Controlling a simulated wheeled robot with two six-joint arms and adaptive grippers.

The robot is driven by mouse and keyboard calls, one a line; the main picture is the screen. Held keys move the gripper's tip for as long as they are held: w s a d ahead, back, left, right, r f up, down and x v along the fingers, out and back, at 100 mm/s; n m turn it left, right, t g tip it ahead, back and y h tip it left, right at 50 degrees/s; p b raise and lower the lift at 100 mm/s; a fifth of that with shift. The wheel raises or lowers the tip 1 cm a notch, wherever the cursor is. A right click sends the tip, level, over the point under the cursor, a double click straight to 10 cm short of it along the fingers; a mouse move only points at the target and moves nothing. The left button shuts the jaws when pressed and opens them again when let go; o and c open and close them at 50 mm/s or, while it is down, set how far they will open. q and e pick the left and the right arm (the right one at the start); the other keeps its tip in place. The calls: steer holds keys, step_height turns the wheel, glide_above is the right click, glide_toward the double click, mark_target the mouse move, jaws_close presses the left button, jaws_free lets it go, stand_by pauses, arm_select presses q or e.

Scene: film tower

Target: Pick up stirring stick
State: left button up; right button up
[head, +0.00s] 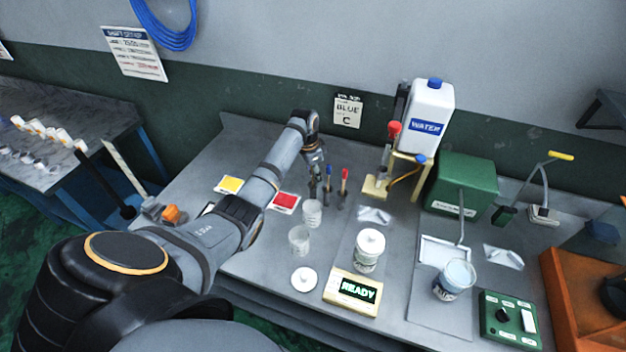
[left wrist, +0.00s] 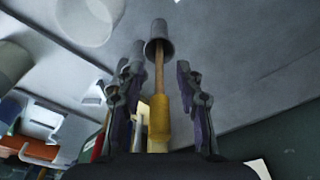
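The stirring stick (left wrist: 159,115) shows in the left wrist view, with a yellow handle and a thin wooden shaft. Its far end sits in a small grey cylindrical holder (left wrist: 160,47). My left gripper (left wrist: 160,95) is open, with one finger on each side of the stick and a visible gap to both. In the head view my left gripper (head: 315,162) points down at the back of the bench, beside a blue-handled tool (head: 328,172) and a red-handled tool (head: 345,175). The gripper hides most of the yellow-handled stick there. My right gripper is not in view.
Clear cups (head: 312,212) stand in front of the holders. A white lidded jar (head: 369,250) and a READY display (head: 352,291) are nearer the front. A water container (head: 427,115) and a green box (head: 464,187) stand to the right. The bench's back left is mostly clear.

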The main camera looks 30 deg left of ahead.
arm_select(q)
steer(key=c, duration=0.7)
jaws_close()
steer(key=shift+r, duration=0.1)
